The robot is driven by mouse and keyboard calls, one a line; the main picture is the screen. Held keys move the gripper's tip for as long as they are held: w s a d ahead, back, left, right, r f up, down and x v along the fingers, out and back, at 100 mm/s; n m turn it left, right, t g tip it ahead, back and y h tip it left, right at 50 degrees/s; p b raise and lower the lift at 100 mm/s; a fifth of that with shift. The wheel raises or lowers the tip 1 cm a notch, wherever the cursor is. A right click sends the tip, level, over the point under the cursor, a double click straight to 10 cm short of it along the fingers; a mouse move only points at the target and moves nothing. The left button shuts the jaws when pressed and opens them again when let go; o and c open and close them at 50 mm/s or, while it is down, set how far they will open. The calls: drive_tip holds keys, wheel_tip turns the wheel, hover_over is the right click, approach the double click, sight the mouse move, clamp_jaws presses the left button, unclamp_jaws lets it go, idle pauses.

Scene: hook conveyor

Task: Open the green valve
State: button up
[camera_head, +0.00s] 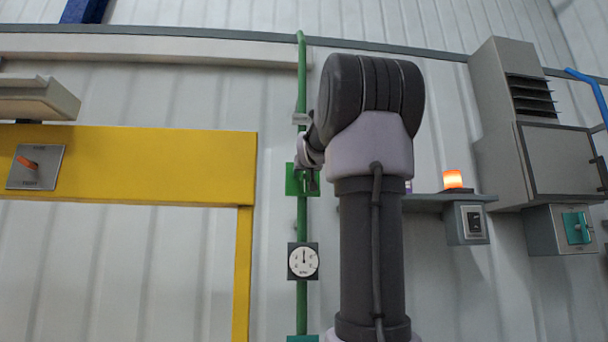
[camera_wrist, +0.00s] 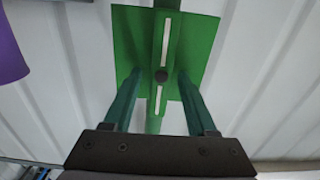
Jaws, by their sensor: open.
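The green valve shows in the wrist view as a square green plate (camera_wrist: 200,48) with a long green bar across its middle. The bar (camera_wrist: 165,35) carries a white stripe and a dark round knob at its centre. It runs nearly upright in the picture, tilted slightly. My gripper (camera_wrist: 161,74) is open, with one finger on each side of the bar. Whether the fingers touch it I cannot tell. In the head view the valve plate (camera_head: 291,180) sits on a vertical green pipe, partly hidden by my gripper (camera_head: 309,182).
A round gauge (camera_head: 303,262) is on the pipe below the valve. A yellow frame (camera_head: 150,165) with an orange-handled switch (camera_head: 27,163) is at left. A shelf with a lit orange lamp (camera_head: 453,180) and grey cabinets (camera_head: 510,110) are at right. A purple object (camera_wrist: 10,50) is at the wrist view's left edge.

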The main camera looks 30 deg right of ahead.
drive_tip(key=v, duration=1)
drive_tip(key=shift+s+a, duration=0.2)
drive_tip(key=shift+s, duration=0.1)
